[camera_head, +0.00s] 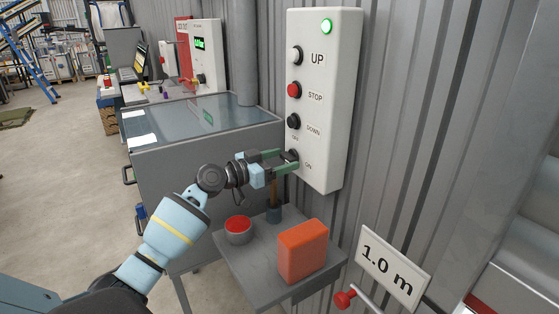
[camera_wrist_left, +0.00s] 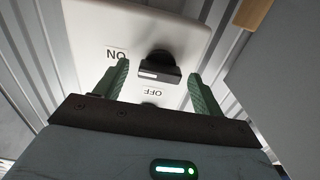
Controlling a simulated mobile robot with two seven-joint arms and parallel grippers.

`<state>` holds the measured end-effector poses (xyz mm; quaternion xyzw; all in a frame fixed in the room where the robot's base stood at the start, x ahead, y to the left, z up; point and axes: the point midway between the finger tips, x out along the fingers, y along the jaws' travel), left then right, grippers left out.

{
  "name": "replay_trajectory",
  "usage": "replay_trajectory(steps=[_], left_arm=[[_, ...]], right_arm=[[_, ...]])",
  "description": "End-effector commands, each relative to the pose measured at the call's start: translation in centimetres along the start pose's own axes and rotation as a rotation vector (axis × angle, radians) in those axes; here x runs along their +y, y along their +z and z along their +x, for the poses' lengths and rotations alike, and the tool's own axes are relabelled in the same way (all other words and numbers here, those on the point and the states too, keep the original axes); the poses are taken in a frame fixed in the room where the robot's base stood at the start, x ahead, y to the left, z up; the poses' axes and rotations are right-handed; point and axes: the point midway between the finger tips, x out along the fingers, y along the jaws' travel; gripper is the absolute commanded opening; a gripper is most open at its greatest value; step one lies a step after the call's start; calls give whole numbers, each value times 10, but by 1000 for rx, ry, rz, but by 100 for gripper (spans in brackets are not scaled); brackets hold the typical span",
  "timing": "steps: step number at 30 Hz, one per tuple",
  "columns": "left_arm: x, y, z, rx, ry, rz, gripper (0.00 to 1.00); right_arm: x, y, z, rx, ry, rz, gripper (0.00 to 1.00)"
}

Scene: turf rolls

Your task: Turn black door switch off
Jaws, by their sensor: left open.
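The black door switch (camera_head: 292,155) is a rotary knob low on the white control box (camera_head: 325,60). In the left wrist view the switch (camera_wrist_left: 158,66) shows a white mark on its grip, with an ON label at upper left and an OFF label below. I cannot tell for sure which label it is set to. My left gripper (camera_head: 288,160) is open in front of the switch. In the left wrist view its green fingers (camera_wrist_left: 158,84) stand on either side of the knob, with visible gaps. My right gripper is not in view.
Above the switch are UP, STOP and DOWN buttons (camera_head: 294,90) and a lit green lamp (camera_head: 327,26). Below, a small grey table (camera_head: 265,290) holds an orange block (camera_head: 303,252) and a red-topped round can (camera_head: 238,230). A grey glass-topped cabinet (camera_head: 195,165) stands left.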

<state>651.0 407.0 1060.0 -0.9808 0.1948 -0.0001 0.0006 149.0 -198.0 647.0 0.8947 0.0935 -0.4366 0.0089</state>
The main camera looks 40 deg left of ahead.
Motion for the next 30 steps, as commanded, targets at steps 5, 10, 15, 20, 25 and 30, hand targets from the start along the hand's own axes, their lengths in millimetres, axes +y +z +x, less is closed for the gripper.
replay_trajectory(steps=[5,10,15,20,25,30], left_arm=[[0,0,0,0,0,-1,56],[0,0,0,0,0,-1,34],[0,0,0,0,0,-3,24],[0,0,0,0,0,-25,24],[0,0,0,0,1,-95,24],[1,0,0,1,1,-220,24]], right_arm=[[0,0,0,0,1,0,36],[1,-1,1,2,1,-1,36],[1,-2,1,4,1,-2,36],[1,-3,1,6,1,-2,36],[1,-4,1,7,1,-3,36],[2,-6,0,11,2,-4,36]])
